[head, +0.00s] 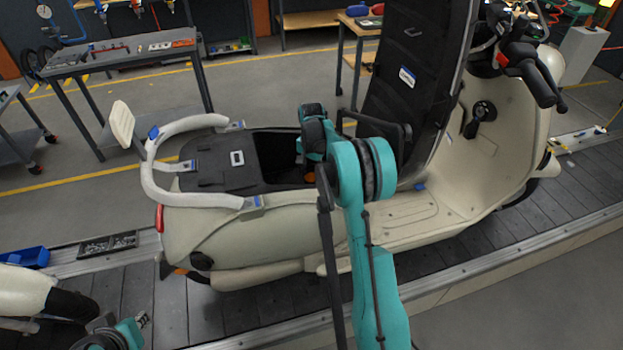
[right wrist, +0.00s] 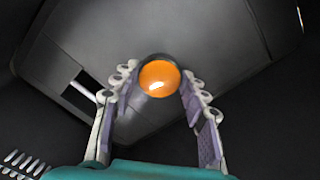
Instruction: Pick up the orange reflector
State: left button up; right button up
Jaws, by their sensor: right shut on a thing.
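The orange reflector (right wrist: 159,78) is a round, glossy orange disc between the fingertips of my right gripper (right wrist: 160,85) in the right wrist view. The fingers close on it from both sides. In the head view a small orange spot of it (head: 310,177) shows inside the dark underseat compartment of the cream scooter (head: 270,225). My right arm reaches down into that compartment and hides most of the right gripper. My left gripper (head: 125,334) is partly in view at the bottom left, low by the conveyor; its fingers are too unclear to read.
The scooter's black seat (head: 412,70) stands raised beside my right arm. A pale grab rail (head: 150,175) curves around the tail. The slat conveyor (head: 245,312) runs beneath. A blue bin (head: 28,257) and part of another cream body (head: 22,290) are at the left.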

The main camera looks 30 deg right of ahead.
aim_at(311, 177)
jog(key=shift+r, duration=0.55)
notch_tip(311, 177, up, 3)
jog(key=shift+f+p, duration=0.1)
jog(key=shift+p, duration=0.35)
jog(key=d+r+p, duration=0.1)
jog(key=d+r, duration=0.6)
jog(key=d, duration=0.4)
jog(key=shift+d+p, duration=0.3)
jog(key=shift+d, duration=0.05)
jog(key=shift+w, duration=0.1)
